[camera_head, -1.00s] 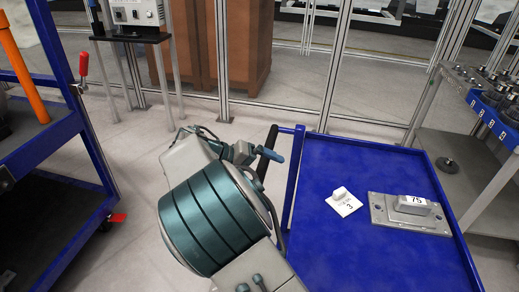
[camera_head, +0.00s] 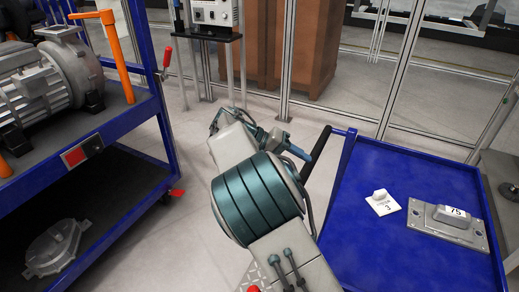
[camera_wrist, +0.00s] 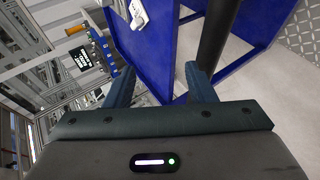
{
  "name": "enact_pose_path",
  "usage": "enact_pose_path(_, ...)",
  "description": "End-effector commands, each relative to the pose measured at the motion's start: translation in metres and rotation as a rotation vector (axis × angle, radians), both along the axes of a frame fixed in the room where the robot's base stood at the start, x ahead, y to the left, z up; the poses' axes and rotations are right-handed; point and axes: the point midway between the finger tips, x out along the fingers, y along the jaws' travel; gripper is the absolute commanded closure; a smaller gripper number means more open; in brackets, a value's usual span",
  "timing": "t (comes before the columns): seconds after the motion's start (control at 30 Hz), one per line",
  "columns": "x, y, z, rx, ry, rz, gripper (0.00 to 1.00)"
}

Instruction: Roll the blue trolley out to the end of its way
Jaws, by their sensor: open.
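The blue trolley (camera_head: 372,245) stands at the right in the head view, its flat top carrying a white block marked 3 and a grey plate marked 75. Its black handle (camera_head: 315,150) rises at its left end. My gripper (camera_head: 297,153) is beside this handle, partly hidden by my own wrist. In the wrist view my gripper (camera_wrist: 160,84) has its fingers apart with nothing held between them. The dark handle bar (camera_wrist: 217,35) shows by the right fingertip, outside the gap; whether they touch I cannot tell. The trolley's blue side (camera_wrist: 155,55) lies beyond the gap.
Another blue cart (camera_head: 150,60) at the left carries a grey motor (camera_head: 50,80) and an orange handle. Pale floor is open between the carts.

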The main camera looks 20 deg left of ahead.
Motion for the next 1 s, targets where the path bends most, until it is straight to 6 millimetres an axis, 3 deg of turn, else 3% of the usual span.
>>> enact_pose_path(1.0, -0.021, 0.069, 0.016, -0.007, -0.001, -0.004, 0.50)
